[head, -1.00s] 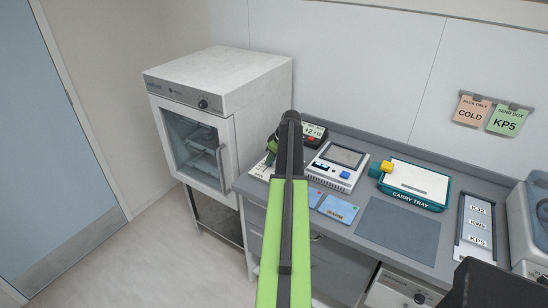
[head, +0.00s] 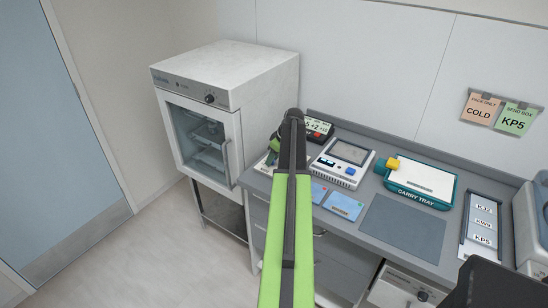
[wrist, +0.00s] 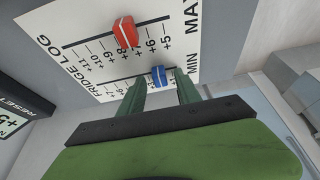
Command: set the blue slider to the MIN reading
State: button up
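The blue slider (wrist: 158,75) sits on the lower, MIN scale of the white FRIDGE LOG board (wrist: 75,50) in the wrist view. The numbers right beside it are partly covered, so its exact setting is hard to read. My gripper (wrist: 161,82) is open, with its green fingers on either side of the blue slider; contact is not clear. The red slider (wrist: 125,32) is on the MAX scale above.
A white fridge (head: 225,85) stands left of the counter. Right of my arm are a white device (head: 345,158), a teal carry tray (head: 421,198), blue cards (head: 343,205), a grey mat (head: 402,228) and a label rack (head: 482,222). My arm hides part of the counter.

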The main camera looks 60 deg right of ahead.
jog(key=p+v, duration=1.5)
jog(key=v, duration=0.2)
jog(key=shift+s, duration=0.1)
